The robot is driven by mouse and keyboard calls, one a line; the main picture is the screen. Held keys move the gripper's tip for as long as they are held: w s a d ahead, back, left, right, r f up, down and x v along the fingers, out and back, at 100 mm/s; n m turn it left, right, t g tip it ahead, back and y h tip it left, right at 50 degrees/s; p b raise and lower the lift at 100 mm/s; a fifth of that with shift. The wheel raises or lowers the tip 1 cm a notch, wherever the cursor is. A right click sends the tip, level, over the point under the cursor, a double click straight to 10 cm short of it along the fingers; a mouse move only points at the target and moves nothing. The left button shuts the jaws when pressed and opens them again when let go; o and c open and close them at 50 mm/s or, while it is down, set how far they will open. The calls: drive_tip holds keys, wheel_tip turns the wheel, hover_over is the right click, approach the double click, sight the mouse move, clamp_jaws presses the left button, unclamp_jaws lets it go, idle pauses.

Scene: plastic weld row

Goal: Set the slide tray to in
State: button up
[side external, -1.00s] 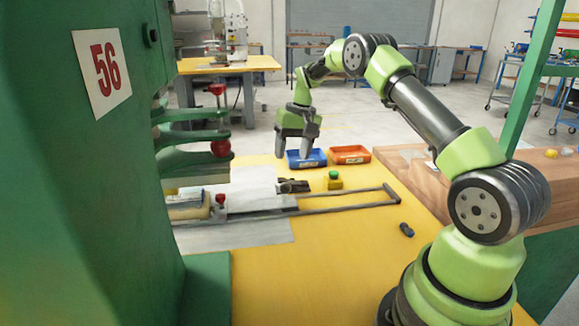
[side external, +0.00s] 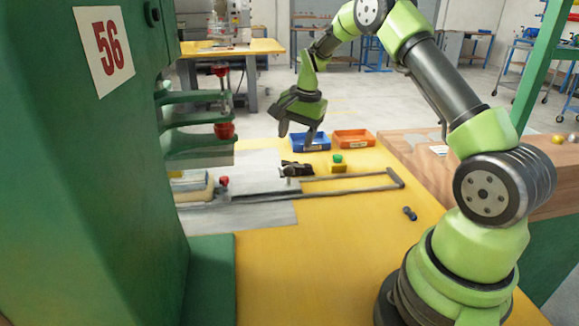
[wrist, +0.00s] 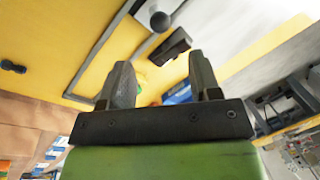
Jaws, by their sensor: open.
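The slide tray's grey metal frame (side external: 345,190) lies on the yellow table, its rails reaching out to the right from the green press. A crossbar (side external: 395,177) joins the rails at their right end. The inner part of the tray by the press is partly hidden. My gripper (side external: 297,132) is open and empty, tilted in the air above the table near the blue bin, apart from the tray. In the wrist view its two fingers (wrist: 162,80) stand apart, with a bent grey rail (wrist: 100,45) beyond them.
The green press (side external: 90,190) fills the left side. A blue bin (side external: 310,142) and an orange bin (side external: 354,139) stand at the back. A green button on a yellow box (side external: 338,164), a dark clamp (side external: 296,169) and a small dark blue piece (side external: 410,213) are near the rails.

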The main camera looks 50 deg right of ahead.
sight(289, 166)
drive_tip(key=f, duration=0.3)
drive_tip(key=w+f, duration=0.1)
drive_tip(key=f, duration=0.2)
drive_tip(key=w+f, duration=0.1)
drive_tip(key=f, duration=0.2)
drive_tip(key=shift+a+f, duration=0.2)
drive_tip(key=shift+f, duration=0.15)
drive_tip(key=shift+c, duration=0.4)
